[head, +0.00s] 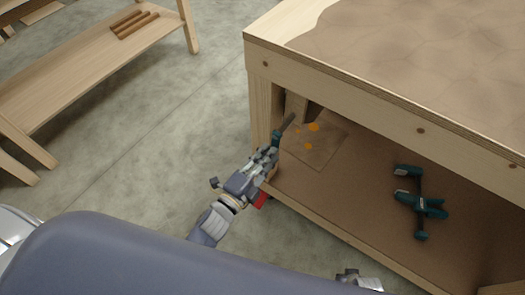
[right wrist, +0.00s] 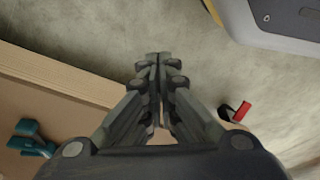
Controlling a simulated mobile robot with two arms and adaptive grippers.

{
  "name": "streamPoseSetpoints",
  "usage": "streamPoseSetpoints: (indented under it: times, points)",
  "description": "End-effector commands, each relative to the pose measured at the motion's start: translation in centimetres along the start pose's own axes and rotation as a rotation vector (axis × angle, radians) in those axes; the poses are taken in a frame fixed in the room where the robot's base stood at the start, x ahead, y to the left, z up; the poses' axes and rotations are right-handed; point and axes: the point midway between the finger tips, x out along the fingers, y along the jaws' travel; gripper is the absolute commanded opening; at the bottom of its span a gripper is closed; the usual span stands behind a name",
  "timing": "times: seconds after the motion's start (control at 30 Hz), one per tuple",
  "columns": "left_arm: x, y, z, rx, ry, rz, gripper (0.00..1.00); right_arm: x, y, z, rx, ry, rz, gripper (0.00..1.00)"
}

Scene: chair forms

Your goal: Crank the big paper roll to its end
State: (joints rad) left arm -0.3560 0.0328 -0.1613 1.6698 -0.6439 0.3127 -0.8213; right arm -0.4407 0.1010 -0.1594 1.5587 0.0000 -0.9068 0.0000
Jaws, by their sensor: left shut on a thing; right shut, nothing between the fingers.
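No paper roll can be made out in either view. No crank is clearly visible. My left gripper (head: 269,155) is at the left front corner of the wooden workbench (head: 340,80). It is shut on a teal-and-dark tool (head: 288,122), whose dark bar points up and right over the lower shelf. The gripper hides part of the tool. My right gripper (right wrist: 157,62) is shut and empty, beside the bench edge in the right wrist view. Only a bit of it shows at the bottom edge in the head view (head: 358,281).
A brown wrinkled sheet (head: 430,45) covers the bench top. Teal clamps (head: 420,204) and a thin sheet with orange spots (head: 312,147) lie on the lower shelf. A red piece (head: 261,199) shows beside my left gripper. A low wooden table (head: 85,70) stands left; floor between is clear.

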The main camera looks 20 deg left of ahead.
Motion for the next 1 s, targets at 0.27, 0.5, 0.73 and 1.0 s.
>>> streamPoseSetpoints:
  times: [0.27, 0.5, 0.73, 1.0]
  points:
    - [0.0, 0.0, -0.8, -0.152, -0.002, 0.0, 0.0, 2.1, -0.2, 2.3, -0.003, -0.018, -0.003, 0.0]
    - [0.0, 0.1, -1.1, -0.208, -0.002, 0.0, 0.0, 2.9, -0.2, 3.3, -0.005, -0.024, -0.003, 0.0]
    - [0.0, 0.1, -1.1, -0.219, -0.002, 0.001, 0.0, 3.0, -0.2, 3.5, -0.005, -0.024, -0.003, 0.0]
    - [0.0, 0.1, -1.1, -0.217, -0.002, 0.001, 0.3, 3.0, -0.2, 3.5, -0.005, -0.024, -0.003, 0.0]
